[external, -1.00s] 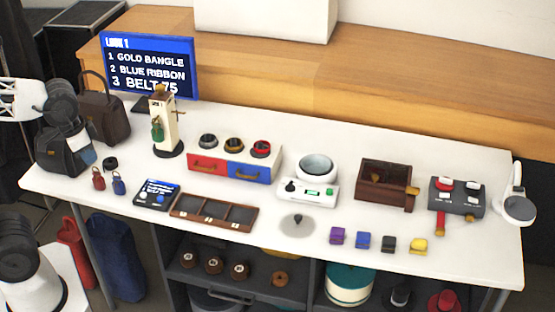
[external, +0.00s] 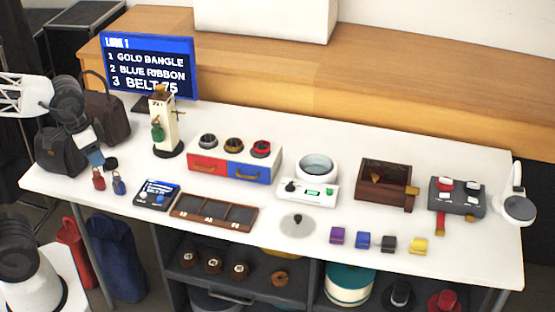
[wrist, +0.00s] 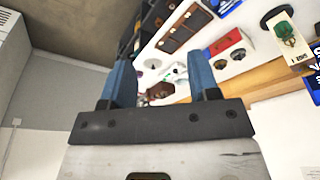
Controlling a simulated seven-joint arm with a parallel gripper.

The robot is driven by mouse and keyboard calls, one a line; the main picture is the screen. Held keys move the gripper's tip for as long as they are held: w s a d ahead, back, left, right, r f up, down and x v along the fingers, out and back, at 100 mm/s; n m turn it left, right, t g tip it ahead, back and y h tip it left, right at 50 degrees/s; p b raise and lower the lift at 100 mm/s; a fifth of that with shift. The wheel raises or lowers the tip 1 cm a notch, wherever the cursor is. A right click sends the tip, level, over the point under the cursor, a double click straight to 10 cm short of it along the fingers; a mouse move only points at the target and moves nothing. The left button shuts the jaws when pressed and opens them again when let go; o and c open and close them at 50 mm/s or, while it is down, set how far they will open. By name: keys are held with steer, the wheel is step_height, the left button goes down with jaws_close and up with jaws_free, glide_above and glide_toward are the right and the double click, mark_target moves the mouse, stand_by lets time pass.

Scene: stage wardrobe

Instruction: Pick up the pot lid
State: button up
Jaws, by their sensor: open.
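The pot lid (external: 291,231) is a flat, round, pale grey disc with a dark knob, lying on the white table near its front edge in the external view. A white round pot (external: 316,168) stands behind it on a white device with a green display. My gripper (external: 97,160) has blue fingers and is over the left end of the table by the dark bags, far from the lid. The wrist view shows the gripper (wrist: 161,75) with its fingers apart and nothing between them.
A partitioned brown tray (external: 213,226) lies left of the lid, and several small coloured blocks, including a purple one (external: 337,235), lie to its right. A red and blue drawer unit (external: 234,165), a tall cream stand (external: 164,125) and a brown box (external: 370,187) stand farther back.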

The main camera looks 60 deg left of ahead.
steer(key=w+d+n, duration=0.1)
steer(key=w+d, duration=0.1)
steer(key=w, duration=1.3)
steer(key=n+g, duration=0.3)
glide_above(297, 216)
steer(key=f, duration=2.8)
steer(key=shift+s, duration=0.25)
steer(key=shift+w+f+n, duration=0.2)
steer(key=shift+f+n, duration=0.1)
steer(key=shift+f, duration=0.1)
steer(key=shift+f, duration=1.2)
steer(key=shift+f, duration=0.1)
